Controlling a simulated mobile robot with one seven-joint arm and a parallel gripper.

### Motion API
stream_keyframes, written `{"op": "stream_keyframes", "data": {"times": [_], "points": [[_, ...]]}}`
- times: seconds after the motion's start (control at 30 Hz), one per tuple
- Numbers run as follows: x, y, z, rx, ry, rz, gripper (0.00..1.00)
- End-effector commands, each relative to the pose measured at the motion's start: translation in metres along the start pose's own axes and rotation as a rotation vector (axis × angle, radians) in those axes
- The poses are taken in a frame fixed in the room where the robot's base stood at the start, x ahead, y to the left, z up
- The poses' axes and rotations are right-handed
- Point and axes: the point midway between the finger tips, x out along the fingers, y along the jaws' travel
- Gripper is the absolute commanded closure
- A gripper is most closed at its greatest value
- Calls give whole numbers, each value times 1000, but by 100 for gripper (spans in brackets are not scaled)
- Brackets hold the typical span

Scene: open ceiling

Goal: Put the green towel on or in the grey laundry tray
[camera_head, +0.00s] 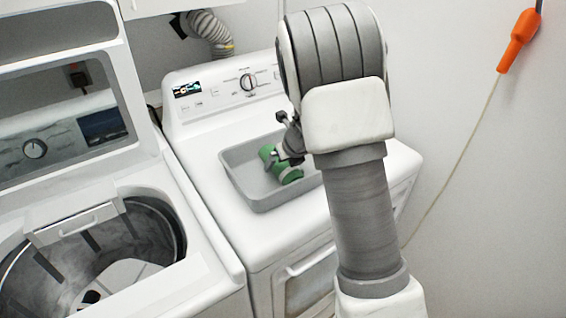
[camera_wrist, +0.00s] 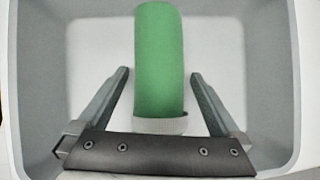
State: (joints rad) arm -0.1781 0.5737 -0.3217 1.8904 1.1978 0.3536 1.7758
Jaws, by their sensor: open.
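The green towel (camera_head: 289,176) is a roll lying inside the grey laundry tray (camera_head: 243,190) in the head view. In the wrist view the towel (camera_wrist: 159,60) lies lengthwise in the middle of the tray (camera_wrist: 32,85), with a greyish end toward me. My gripper (camera_wrist: 159,74) is open, with one finger on each side of the towel and gaps between fingers and towel. In the head view my gripper (camera_head: 289,148) is at the tray and partly covers the towel. My arm hides the tray's right part.
The tray stands on a white dryer (camera_head: 220,125) with a control panel at its back. An open top-loading washer (camera_head: 190,205) is at the left. An orange handle on a cord (camera_head: 519,38) hangs by the right wall.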

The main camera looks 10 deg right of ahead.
Motion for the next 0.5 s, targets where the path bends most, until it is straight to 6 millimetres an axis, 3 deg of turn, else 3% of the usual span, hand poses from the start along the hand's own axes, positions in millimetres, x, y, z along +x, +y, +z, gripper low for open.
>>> {"op": "stream_keyframes", "data": {"times": [0.17, 0.5], "points": [[-13, 0, 2, 0, -1, -1, 0], [-85, 0, 4, 0, -3, 1, 0]]}}
